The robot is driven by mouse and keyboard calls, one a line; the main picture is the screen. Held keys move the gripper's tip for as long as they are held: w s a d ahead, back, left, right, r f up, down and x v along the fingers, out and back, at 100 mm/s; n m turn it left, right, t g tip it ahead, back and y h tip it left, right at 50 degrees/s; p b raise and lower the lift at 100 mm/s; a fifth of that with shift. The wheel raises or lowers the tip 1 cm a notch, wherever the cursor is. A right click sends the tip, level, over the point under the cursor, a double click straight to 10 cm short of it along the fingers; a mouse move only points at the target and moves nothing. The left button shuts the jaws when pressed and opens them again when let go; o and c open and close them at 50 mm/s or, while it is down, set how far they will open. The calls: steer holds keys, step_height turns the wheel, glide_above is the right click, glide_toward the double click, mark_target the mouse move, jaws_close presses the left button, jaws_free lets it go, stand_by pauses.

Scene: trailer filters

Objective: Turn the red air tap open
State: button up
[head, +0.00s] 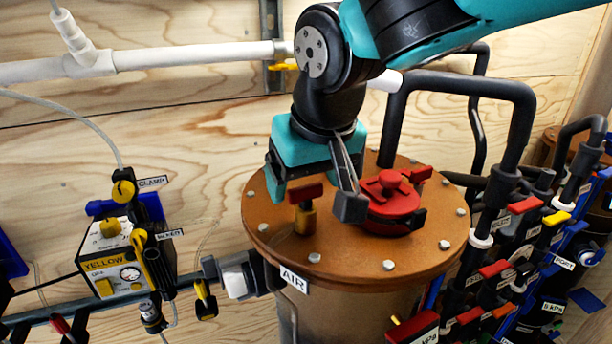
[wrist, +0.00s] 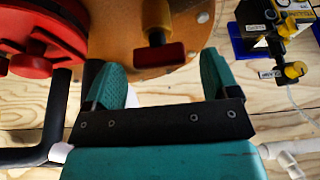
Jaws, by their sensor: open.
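The red-handled tap (head: 305,198) has a short brass body and stands on the round orange-brown tank lid (head: 340,255). A white AIR label (head: 294,280) is on the lid's front edge. The tap's red bar lies roughly crosswise; it also shows in the wrist view (wrist: 160,55). My gripper (head: 314,192) is open above the lid, one finger to each side of the tap in the head view. In the wrist view my gripper (wrist: 161,68) has the tap beyond and between its fingertips, with gaps on both sides. I see no contact.
A large red round cap (head: 390,200) sits on the lid close to the right finger. Dark pipes (head: 460,85) and a manifold of coloured handles stand at the right. A yellow-fronted box (head: 122,265) is at the left. A white pipe (head: 190,55) runs along the wooden wall.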

steer(key=shift+w+a+f, duration=0.1)
steer(key=shift+w+f, duration=0.05)
steer(key=shift+f, duration=0.35)
steer(key=c, duration=0.9)
